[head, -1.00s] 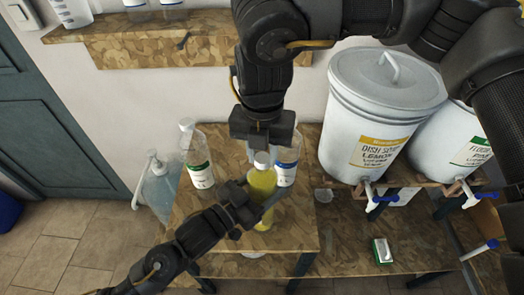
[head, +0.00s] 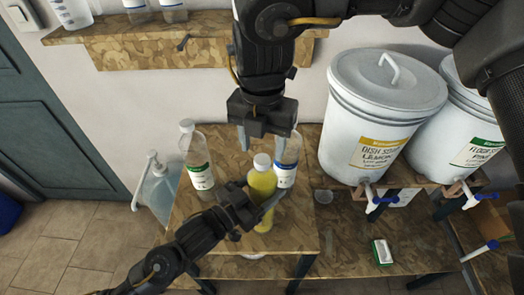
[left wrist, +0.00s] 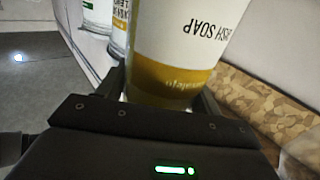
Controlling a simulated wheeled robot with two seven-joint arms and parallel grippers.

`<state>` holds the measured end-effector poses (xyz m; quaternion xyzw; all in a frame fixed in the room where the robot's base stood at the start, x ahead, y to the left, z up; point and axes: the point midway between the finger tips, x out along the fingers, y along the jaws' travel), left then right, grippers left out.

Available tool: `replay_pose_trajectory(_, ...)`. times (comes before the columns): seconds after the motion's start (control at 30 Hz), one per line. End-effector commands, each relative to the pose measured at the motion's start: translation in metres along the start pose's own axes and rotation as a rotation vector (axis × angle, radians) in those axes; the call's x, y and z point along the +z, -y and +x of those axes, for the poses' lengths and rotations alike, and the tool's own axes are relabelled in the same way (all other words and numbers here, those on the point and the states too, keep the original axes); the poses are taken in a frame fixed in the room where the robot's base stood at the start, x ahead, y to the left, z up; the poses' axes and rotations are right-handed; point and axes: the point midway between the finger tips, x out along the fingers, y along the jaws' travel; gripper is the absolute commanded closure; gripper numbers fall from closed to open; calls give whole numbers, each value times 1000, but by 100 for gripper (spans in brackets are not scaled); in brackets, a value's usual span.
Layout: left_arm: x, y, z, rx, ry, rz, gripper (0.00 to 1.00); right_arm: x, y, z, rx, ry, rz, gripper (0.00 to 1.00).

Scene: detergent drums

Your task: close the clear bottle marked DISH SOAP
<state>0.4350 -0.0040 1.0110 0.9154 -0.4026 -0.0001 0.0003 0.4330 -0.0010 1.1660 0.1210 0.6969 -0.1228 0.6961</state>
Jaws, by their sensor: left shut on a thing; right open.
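The DISH SOAP bottle (head: 262,184), clear with yellow liquid, stands upright on the wooden stand. A white cap (head: 262,160) shows on its top; how tightly it sits cannot be told. My left gripper (head: 262,205) is shut around the bottle's body from the lower left. In the left wrist view the bottle (left wrist: 190,45) fills the space between the fingers, its label reading upside down. My right gripper (head: 267,143) is open and empty above the cap, fingers pointing down, apart from it.
A green-label bottle (head: 198,165) and a blue-label bottle (head: 287,165) stand behind on the same stand (head: 295,235). A pump bottle (head: 158,190) is at the left. White drums (head: 375,110) with blue taps stand at the right. A green-and-white box (head: 382,252) lies on the lower bench.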

Motion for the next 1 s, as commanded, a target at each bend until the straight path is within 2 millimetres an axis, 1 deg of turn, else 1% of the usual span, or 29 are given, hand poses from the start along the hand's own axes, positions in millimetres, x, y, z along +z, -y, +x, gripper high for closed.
replay_pose_trajectory(0.03,0,0,0,-1,-1,0,98,1,-1,-12,3,5,2,46)
replay_pose_trajectory(0.2,0,0,0,-1,-1,0,98,1,-1,-47,2,4,2,46)
replay_pose_trajectory(0.3,0,0,0,-1,-1,0,98,1,-1,-64,3,4,2,46)
replay_pose_trajectory(0.4,0,0,0,-1,-1,0,98,1,0,-76,1,3,1,46)
replay_pose_trajectory(0.57,0,0,0,-1,-1,0,98,0,0,-86,1,1,0,46)
replay_pose_trajectory(0.87,0,0,0,-1,-1,0,98,0,0,-87,0,-1,0,46)
replay_pose_trajectory(0.9,0,0,0,-1,-1,0,30,0,0,-87,0,-1,0,46)
replay_pose_trajectory(1.0,0,0,0,-1,-1,0,17,0,0,-87,0,0,0,46)
